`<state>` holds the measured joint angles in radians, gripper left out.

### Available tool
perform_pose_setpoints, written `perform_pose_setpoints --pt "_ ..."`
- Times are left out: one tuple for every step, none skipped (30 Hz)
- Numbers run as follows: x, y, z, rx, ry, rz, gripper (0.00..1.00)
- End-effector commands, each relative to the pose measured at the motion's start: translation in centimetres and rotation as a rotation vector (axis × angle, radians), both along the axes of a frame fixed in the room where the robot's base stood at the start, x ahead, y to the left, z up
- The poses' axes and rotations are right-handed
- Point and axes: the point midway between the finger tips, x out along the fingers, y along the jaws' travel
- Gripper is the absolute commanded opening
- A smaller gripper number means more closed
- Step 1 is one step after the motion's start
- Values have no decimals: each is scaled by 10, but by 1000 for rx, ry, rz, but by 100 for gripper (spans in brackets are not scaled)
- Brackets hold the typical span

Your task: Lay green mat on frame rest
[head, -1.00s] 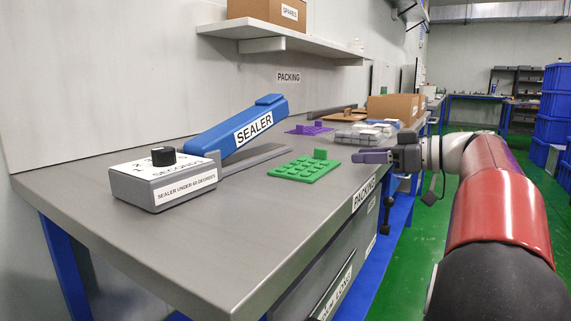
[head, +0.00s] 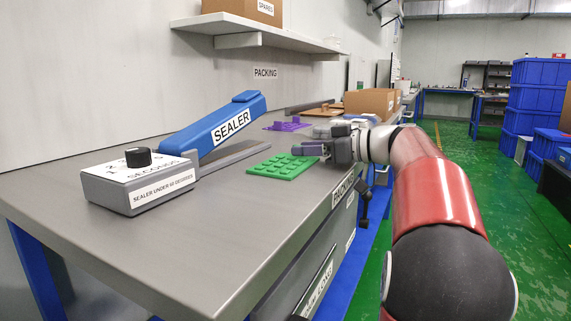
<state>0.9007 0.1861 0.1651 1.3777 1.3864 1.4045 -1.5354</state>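The green mat (head: 282,167), a flat studded piece, lies on the grey bench right of the sealer. In the earlier picture an upright knob shows at its far edge; now my gripper hides it. My gripper (head: 308,149) is at the mat's far right edge, low over the bench, its purple-grey finger pointing left. The fingers overlap the knob's place, and I cannot tell whether they are open or closed on it. I cannot pick out a frame rest with certainty.
The blue sealer (head: 224,125) and its grey dial box (head: 138,183) stand at left. A purple mat (head: 287,125) lies behind the green one. A cardboard box (head: 370,103) stands farther back. The bench front is clear. A shelf (head: 255,30) hangs above.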

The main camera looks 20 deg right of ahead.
Motion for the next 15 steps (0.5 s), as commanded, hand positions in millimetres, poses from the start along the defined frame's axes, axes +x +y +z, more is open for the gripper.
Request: perform_pose_setpoints --pt "0 0 0 0 0 0 29" --pt "0 0 0 0 0 0 25" --pt "0 0 0 0 0 0 20" --pt "0 0 0 0 0 0 16" --pt "0 0 0 0 0 0 12" --pt "0 0 0 0 0 0 7" --pt "0 0 0 0 0 0 3" --pt "0 0 0 0 0 0 0" --pt "0 0 0 0 0 0 0" --pt "0 0 0 0 0 0 0" --pt "0 0 0 0 0 0 0" --pt "0 0 0 1 -1 0 0" --pt "0 0 1 1 -1 0 0" --pt "0 0 1 1 -1 0 0" --pt "0 0 1 1 -1 0 0"
